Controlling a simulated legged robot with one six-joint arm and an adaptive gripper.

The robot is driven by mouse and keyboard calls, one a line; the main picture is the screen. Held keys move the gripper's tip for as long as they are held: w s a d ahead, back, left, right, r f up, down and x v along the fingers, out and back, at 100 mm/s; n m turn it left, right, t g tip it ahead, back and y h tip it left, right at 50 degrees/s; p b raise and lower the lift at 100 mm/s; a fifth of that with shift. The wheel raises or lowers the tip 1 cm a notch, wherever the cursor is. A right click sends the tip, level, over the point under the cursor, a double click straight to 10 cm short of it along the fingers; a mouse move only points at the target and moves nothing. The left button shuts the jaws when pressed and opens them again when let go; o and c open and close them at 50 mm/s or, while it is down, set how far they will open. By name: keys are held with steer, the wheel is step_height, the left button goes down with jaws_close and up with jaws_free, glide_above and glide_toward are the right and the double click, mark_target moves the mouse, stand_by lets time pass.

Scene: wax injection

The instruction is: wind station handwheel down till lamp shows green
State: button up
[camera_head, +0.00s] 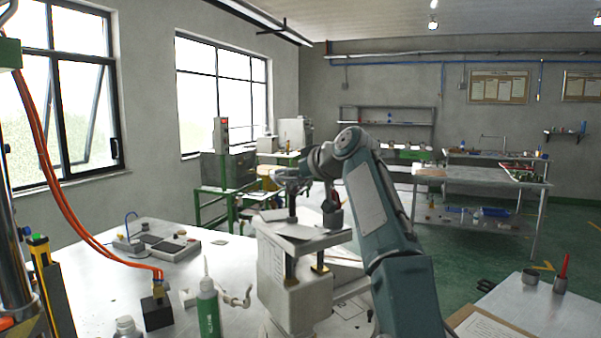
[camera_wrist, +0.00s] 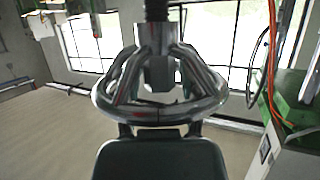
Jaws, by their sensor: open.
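The handwheel (camera_wrist: 160,113) fills the middle of the wrist view, a shiny metal ring with thick spokes meeting at a hub on a dark shaft. The wrist picture appears upside down. My gripper (camera_wrist: 160,130) is open at the wheel's near rim, its dark parts on both sides of its teal body; whether it touches the rim is unclear. In the head view my teal arm reaches over the white station (camera_head: 306,302), and my gripper (camera_head: 291,178) is over its top plate (camera_head: 322,242), largely covering the wheel. I cannot make out a lit station lamp.
The metal bench (camera_head: 110,290) holds a green bottle (camera_head: 208,310), a black block (camera_head: 157,313) and small devices. Orange hoses (camera_head: 55,180) hang at the left. A second table (camera_head: 535,300) with a clipboard stands at the right. Green floor (camera_head: 480,250) is open behind.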

steer(key=v, duration=1.1)
steer(key=shift+s+d, duration=0.2)
steer(key=shift+d, duration=0.2)
